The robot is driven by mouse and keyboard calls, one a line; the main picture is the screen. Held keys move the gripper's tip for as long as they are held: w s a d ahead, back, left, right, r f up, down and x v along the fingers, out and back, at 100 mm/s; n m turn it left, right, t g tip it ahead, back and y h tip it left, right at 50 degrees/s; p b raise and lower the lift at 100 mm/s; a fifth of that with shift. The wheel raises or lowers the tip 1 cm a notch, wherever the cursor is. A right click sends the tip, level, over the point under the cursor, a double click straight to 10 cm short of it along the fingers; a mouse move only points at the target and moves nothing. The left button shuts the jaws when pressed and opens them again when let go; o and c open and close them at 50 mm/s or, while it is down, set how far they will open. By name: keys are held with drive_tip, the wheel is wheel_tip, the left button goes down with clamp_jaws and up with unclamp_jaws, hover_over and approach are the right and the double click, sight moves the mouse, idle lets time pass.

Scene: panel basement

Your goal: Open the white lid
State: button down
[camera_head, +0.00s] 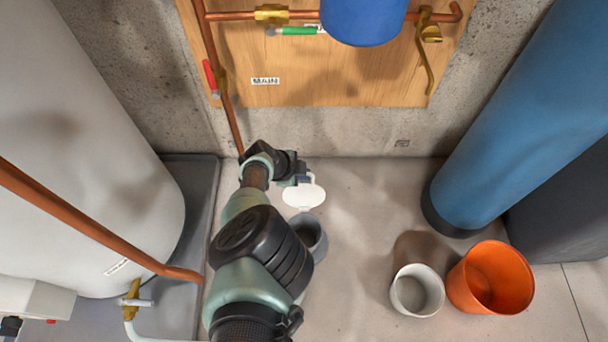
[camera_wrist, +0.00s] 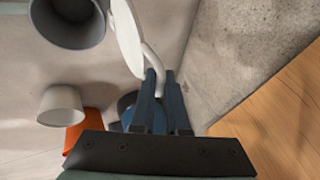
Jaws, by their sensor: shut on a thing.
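The white lid (camera_head: 304,194) is a thin round disc beside the rim of a grey bin (camera_head: 314,235). The bin's dark opening shows uncovered; my arm hides part of the bin in the head view. In the wrist view the lid (camera_wrist: 127,36) stands steeply tilted, almost edge-on, at the right of the bin's rim (camera_wrist: 102,28). A curved white handle (camera_wrist: 153,59) runs from the lid to between my fingers. My gripper (camera_wrist: 162,76) is shut on this handle. In the head view my gripper (camera_head: 301,179) is at the lid's far edge, near the wall.
A white bucket (camera_head: 417,290) and an orange bucket (camera_head: 491,278) stand on the floor to the right. A blue tank (camera_head: 520,110) is behind them. A large white tank (camera_head: 80,150) and copper pipe (camera_head: 90,225) are at left. A wooden panel (camera_head: 340,85) carries pipes and valves.

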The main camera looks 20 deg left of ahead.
drive_tip(key=shift+w+d, duration=0.15)
drive_tip(key=shift+d, duration=0.1)
drive_tip(key=c, duration=0.9)
unclamp_jaws()
drive_tip(key=shift+s, duration=0.2)
drive_tip(key=p+v, duration=1.3)
drive_tip(key=p, duration=0.3)
drive_tip(key=shift+w+a+r, duration=0.1)
drive_tip(key=shift+a+r, duration=0.05)
drive_tip(key=shift+a, duration=0.05)
